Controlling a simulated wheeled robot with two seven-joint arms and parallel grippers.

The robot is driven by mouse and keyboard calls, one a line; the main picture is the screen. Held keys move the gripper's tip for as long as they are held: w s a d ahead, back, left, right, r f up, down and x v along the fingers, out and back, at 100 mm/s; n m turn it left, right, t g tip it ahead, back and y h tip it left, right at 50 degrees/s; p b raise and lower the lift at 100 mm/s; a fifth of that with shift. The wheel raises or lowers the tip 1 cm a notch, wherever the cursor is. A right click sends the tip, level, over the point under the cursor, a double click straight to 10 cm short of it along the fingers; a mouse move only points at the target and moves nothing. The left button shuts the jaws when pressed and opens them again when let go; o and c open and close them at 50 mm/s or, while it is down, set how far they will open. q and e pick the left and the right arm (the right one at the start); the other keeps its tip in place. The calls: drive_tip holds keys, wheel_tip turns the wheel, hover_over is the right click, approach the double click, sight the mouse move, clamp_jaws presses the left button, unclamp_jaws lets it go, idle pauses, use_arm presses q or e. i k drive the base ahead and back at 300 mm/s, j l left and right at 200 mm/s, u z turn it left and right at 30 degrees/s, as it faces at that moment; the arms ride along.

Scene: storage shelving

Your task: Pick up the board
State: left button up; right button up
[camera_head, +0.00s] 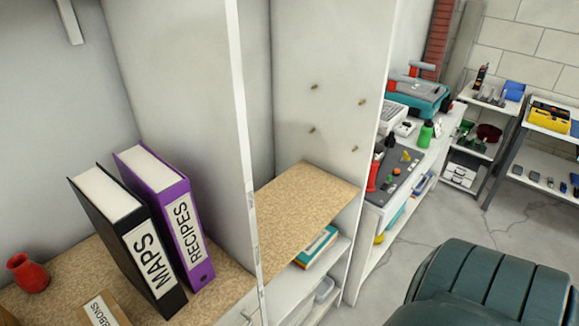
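A tan, speckled board (306,205) lies as a shelf in the middle bay of the white shelving, between the upright panels. Its left part is hidden behind the white front edge of the upright. Its top is bare. A similar tan surface (222,279) in the left bay carries binders; I cannot tell from this view whether it is a separate board. Neither of my grippers shows in the head view.
A black MAPS binder (145,255) and purple RECIPES binder (180,225) stand beside a red vase (27,273). Small pegs (314,87) stick out above the board. Books (317,247) lie below it. A dark green ribbed shape (490,285) fills the bottom right.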

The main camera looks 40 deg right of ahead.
sight(293, 208)
drive_tip(key=l, duration=0.7)
drive_tip(key=k+l, duration=0.15)
drive_tip(key=l, duration=0.55)
drive_tip(key=l+u, duration=0.1)
drive_tip(key=l, duration=0.65)
drive_tip(key=k+l, duration=0.15)
drive_tip(key=l, duration=0.55)
